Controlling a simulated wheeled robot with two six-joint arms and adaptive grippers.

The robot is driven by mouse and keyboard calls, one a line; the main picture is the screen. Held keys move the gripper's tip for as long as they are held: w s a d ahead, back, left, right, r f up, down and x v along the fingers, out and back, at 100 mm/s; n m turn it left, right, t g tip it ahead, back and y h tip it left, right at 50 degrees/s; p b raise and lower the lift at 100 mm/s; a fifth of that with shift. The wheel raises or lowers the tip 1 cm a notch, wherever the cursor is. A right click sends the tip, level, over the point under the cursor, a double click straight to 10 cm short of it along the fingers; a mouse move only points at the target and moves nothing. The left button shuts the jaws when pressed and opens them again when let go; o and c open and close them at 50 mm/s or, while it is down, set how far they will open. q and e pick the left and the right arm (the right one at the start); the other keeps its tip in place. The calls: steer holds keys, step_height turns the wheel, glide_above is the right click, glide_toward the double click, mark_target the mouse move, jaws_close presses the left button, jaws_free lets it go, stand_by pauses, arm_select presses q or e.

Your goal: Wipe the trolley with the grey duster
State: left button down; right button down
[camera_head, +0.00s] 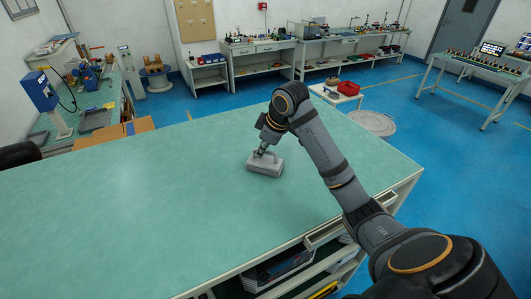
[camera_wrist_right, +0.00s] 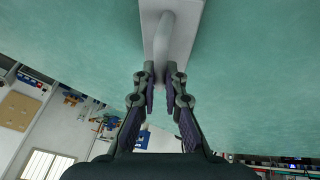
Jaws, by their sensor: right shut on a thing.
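The grey duster (camera_head: 265,165), a block with a raised handle, sits on the green top of the trolley (camera_head: 130,205), near the middle of its far half. My right gripper (camera_head: 262,151) comes down on it from above and is shut on its handle. In the right wrist view the fingertips of the right gripper (camera_wrist_right: 160,76) are at either side of the near end of the duster's (camera_wrist_right: 190,18) handle. The duster looks flat on the surface, though its underside is hidden. My left gripper is not in view.
The green top is otherwise bare. Below its front edge are shelves with a dark bin (camera_head: 278,268). A cardboard box (camera_head: 113,134) stands beyond the far left edge. A small white table with a red tray (camera_head: 348,88) stands behind. Workbenches line the back wall.

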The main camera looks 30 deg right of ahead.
steer(key=shift+r, duration=0.1)
steer(key=shift+r, duration=1.4)
